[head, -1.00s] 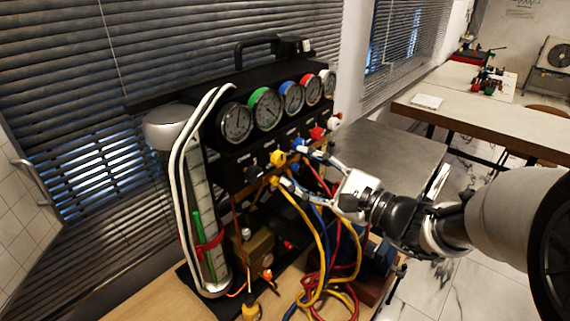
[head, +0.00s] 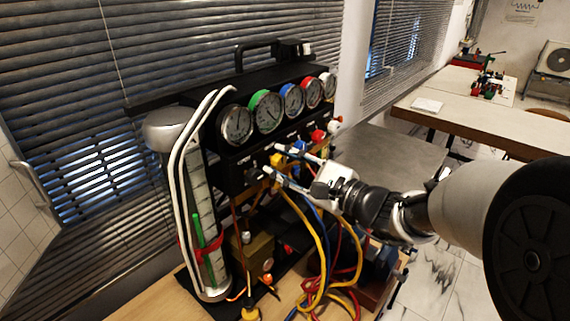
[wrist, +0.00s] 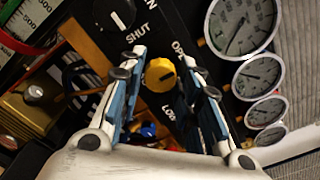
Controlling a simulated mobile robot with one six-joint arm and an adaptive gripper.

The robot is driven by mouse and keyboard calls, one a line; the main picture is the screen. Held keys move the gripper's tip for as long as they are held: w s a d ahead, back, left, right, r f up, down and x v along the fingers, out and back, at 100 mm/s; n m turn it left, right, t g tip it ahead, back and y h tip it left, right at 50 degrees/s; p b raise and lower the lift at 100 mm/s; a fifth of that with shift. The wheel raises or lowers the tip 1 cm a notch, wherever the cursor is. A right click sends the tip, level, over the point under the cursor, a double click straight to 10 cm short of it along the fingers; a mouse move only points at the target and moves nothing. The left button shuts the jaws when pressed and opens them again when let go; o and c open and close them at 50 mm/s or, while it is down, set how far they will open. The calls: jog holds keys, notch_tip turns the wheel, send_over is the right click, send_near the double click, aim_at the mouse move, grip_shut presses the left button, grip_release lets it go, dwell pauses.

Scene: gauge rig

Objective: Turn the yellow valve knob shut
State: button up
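The yellow valve knob (wrist: 160,75) sits on the black manifold panel in the wrist view, with a dark line across its face. It also shows in the head view (head: 277,160), partly hidden by my fingers. My gripper (wrist: 164,58) is open, with one finger on each side of the knob and a visible gap at both sides. In the head view my gripper (head: 272,158) reaches the panel front from the right. The lettering "SHUT", part of "OPEN" and "LOW" shows around the knob.
A black knob (wrist: 115,15) is beside the yellow one. Several gauges (head: 268,111) line the panel above, and a red knob (head: 318,136) is further right. Yellow, red and blue hoses (head: 322,250) hang below my gripper. A clear cylinder (head: 200,215) stands left.

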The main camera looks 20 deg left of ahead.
jog(key=c, duration=0.6)
jog(key=shift+o, duration=0.2)
jog(key=shift+m, duration=0.3)
jog(key=m+p, duration=0.2)
jog(key=m, duration=0.1)
jog(key=shift+r, duration=0.1)
jog(key=m+p, duration=0.3)
jog(key=shift+m, duration=0.4)
jog(key=m+p, duration=0.4)
jog(key=m, duration=0.1)
jog(key=shift+m+p, duration=0.3)
jog(key=shift+p, duration=0.05)
jog(key=m+p, duration=0.4)
jog(key=m, duration=0.1)
jog(key=shift+p, duration=0.35)
